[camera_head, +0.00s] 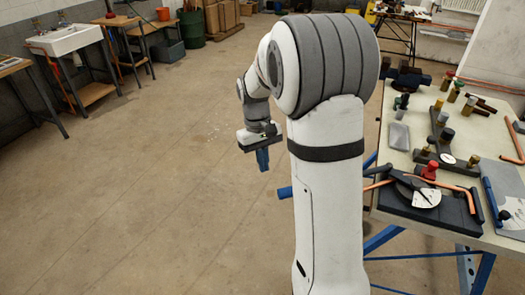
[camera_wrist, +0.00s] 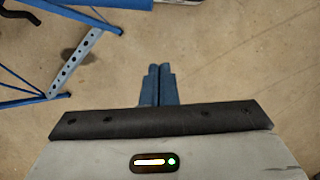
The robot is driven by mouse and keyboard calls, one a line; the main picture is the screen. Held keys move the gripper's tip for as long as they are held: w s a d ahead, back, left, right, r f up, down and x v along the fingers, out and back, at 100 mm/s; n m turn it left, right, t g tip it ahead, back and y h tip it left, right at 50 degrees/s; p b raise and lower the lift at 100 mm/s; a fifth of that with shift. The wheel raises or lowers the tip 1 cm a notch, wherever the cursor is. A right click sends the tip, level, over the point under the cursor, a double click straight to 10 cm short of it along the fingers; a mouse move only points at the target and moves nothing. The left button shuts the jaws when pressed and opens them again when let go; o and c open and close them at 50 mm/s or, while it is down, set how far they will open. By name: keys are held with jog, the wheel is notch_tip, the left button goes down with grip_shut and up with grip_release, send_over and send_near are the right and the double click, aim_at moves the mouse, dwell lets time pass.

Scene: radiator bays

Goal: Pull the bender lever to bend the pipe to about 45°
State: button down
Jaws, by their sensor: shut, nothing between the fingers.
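The pipe bender (camera_head: 400,203) sits on a dark block on the workbench at the right of the head view. It has a pale angle dial (camera_head: 427,197) and a red knob (camera_head: 430,168). A copper pipe (camera_head: 440,184) runs through it; its bend angle is too small to tell. A dark bar (camera_head: 477,206) at its right side may be the lever. My gripper (camera_head: 263,162) hangs over open floor left of the bench, well apart from the bender. Its blue fingers are together and empty. In the wrist view, my gripper (camera_wrist: 159,68) points at bare floor.
The workbench (camera_head: 398,160) also carries brass-topped fittings (camera_head: 447,134), a grey block (camera_head: 399,137) and a blue tool (camera_head: 491,203). Blue bench legs (camera_wrist: 35,70) show at left in the wrist view. A sink (camera_head: 66,40) stands far left. The floor between is clear.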

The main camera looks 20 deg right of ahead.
jog(key=s+f, duration=0.2)
jog(key=s, duration=0.1)
jog(key=s+f, duration=0.1)
jog(key=s, duration=0.1)
jog(key=shift+d+p, duration=0.4)
